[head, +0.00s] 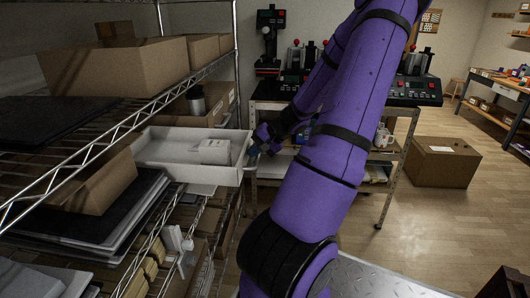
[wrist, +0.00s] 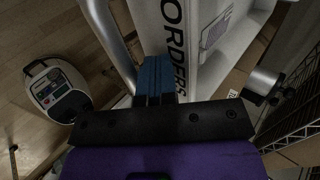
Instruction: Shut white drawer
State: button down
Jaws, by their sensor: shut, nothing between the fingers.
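The white drawer (head: 168,147) stands open on the wire rack at left in the head view, its inside showing and its right end near my gripper. A small white box (head: 214,151) lies in it. In the wrist view, the drawer's white front (wrist: 150,17) bears dark "ORDERS" lettering. My gripper (head: 262,140) is at the drawer's right end. In the wrist view its blue fingers (wrist: 155,68) are shut and empty, close to the lettered front; I cannot tell whether they touch it. A curved metal bar (wrist: 112,42) runs beside the fingers.
A metal-legged bench with machines (head: 415,91) stands behind my arm. A cardboard box (head: 442,163) sits on the floor at right, with open floor around it.

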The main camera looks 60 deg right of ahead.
send_near(190, 156)
jog(key=x, duration=0.4)
jog(key=shift+s+d+f, duration=0.1)
jog(key=shift+s+f, duration=0.1)
jog(key=shift+w, duration=0.3)
jog(key=shift+w+r, duration=0.1)
jog(key=shift+r, duration=0.1)
